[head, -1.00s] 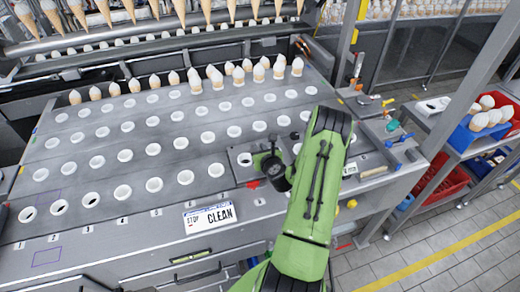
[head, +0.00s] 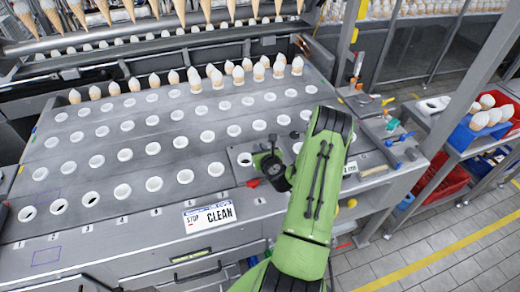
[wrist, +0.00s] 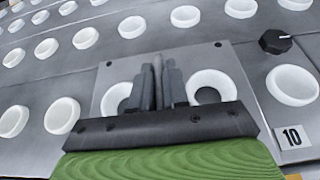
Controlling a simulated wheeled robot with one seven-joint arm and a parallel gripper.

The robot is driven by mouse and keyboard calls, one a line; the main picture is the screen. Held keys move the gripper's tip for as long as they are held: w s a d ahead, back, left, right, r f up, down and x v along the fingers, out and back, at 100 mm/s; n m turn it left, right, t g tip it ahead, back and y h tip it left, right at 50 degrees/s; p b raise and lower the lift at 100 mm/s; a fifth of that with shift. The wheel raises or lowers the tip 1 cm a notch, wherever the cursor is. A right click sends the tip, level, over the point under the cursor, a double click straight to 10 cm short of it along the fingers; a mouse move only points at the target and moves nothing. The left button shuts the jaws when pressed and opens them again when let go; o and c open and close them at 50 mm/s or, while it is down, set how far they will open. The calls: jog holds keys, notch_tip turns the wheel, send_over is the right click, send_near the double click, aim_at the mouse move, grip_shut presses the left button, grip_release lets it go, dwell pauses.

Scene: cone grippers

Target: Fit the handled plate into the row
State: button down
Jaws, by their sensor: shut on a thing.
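The handled plate (wrist: 185,63) is a light grey panel with two white-rimmed holes and an upright handle (wrist: 158,75) between them. My gripper (wrist: 160,88) is shut on the handle in the wrist view. The plate lies roughly level in the front row of holes, between neighbouring white-ringed holes. I cannot tell whether it is flush or slightly raised. In the head view, my gripper (head: 270,165) reaches down at the right part of the row, and the plate's left part (head: 236,168) shows beside it. My arm hides the rest.
A black knob (wrist: 275,42) stands right of the plate, above the "10" label (wrist: 293,137). A "STOP CLEAN" sign (head: 209,216) lies in front. Several filled cones (head: 240,75) stand in the back row. A tool shelf (head: 385,140) borders the right side.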

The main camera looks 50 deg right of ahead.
jog(key=shift+f+b, duration=0.6)
jog(key=shift+f, duration=0.15)
jog(key=c, duration=1.1)
grip_release()
jog(key=shift+o, duration=0.2)
jog(key=shift+s, duration=0.1)
